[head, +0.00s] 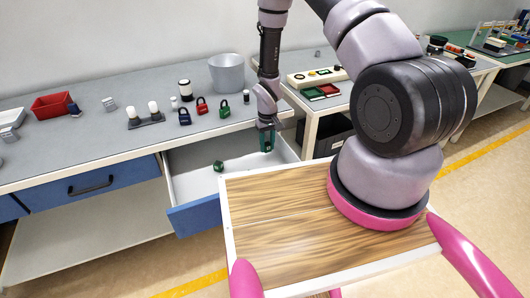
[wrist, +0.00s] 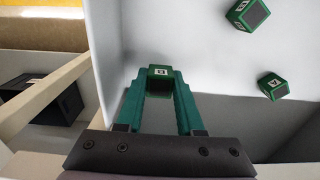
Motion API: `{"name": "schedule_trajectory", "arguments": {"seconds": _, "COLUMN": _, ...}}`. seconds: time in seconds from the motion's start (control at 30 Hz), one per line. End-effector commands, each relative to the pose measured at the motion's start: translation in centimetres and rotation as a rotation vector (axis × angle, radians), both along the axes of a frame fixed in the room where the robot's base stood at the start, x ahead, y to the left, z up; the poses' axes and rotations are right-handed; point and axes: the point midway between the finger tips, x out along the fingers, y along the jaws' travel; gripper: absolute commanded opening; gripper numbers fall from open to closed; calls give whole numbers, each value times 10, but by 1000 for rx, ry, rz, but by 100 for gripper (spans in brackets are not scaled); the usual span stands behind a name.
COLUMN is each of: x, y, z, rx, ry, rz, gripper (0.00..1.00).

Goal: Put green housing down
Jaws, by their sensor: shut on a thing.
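My gripper (head: 267,148) points down over the right part of an open drawer (head: 185,183) with a white inside and a blue front. In the wrist view its teal fingers (wrist: 159,84) are shut on a green housing (wrist: 158,73) with a white label and a dark face. The housing is at the fingertips; its height over the drawer floor is hard to tell. Two more green housings lie in the drawer in the wrist view, an upper one (wrist: 249,13) and a lower one (wrist: 272,87), both right of the held one. In the head view, green housing (head: 218,166) shows on the drawer floor.
The grey bench top (head: 70,150) above the drawer carries a red bin (head: 54,105), a grey bucket (head: 226,73), several padlocks (head: 201,107) and small parts. A side bench with a button box (head: 317,76) stands right. The drawer floor left of my gripper has free room.

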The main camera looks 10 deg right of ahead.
Motion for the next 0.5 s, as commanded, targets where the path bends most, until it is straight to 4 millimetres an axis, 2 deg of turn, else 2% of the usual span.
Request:
{"name": "schedule_trajectory", "arguments": {"seconds": 0.23, "x": -1, "y": 0, "z": -35, "rx": 0, "ry": 2, "rz": -1, "gripper": 0}}
{"name": "schedule_trajectory", "arguments": {"seconds": 0.5, "x": 0, "y": 0, "z": -37, "rx": 0, "ry": 0, "rz": 0, "gripper": 0}}
